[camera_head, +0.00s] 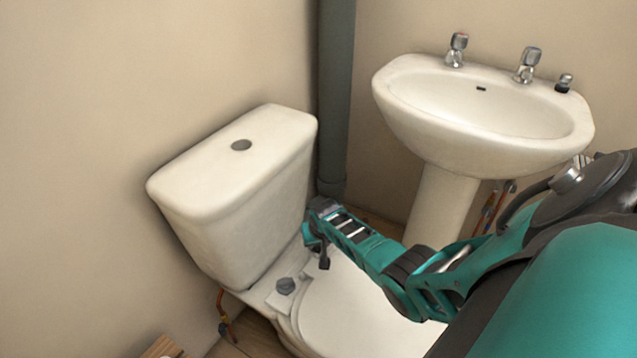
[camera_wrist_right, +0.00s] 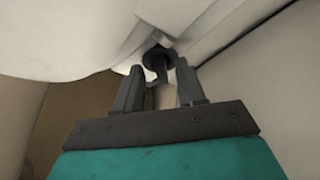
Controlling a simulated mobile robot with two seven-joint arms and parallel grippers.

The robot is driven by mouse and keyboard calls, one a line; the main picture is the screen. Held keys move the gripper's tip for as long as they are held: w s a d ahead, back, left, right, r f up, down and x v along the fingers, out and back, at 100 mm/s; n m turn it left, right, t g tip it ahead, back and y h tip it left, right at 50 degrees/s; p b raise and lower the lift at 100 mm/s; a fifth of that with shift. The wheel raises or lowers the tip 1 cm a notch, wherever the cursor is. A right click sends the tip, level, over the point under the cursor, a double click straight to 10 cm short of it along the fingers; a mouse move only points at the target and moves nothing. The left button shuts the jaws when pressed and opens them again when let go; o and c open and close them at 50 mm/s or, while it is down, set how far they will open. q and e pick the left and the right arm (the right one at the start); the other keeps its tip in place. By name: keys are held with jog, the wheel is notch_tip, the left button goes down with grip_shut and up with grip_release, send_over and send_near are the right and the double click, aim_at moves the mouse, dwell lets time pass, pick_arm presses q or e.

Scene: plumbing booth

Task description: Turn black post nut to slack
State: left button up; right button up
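In the right wrist view, a black nut (camera_wrist_right: 158,57) with a short dark post below it sits against the underside of a white ceramic part (camera_wrist_right: 70,35). My right gripper (camera_wrist_right: 160,80) is open, with one dark finger on either side of the post, below the nut. I cannot tell whether the fingers touch it. In the head view, my right gripper (camera_head: 315,243) reaches in from the right, low beside the cistern (camera_head: 240,190) at the back of the toilet pan (camera_head: 345,310). The black nut is hidden there. My left gripper is not in view.
A grey vertical pipe (camera_head: 335,100) stands behind the gripper. A washbasin (camera_head: 480,120) on a pedestal is at right, with copper pipes beside it. A copper valve (camera_head: 224,318) is low at left.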

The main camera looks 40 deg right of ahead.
jog(key=shift+w+d+f, duration=0.1)
jog(key=shift+w+f, duration=0.1)
jog(key=shift+f, duration=0.35)
jog(key=shift+c, duration=0.3)
grip_shut()
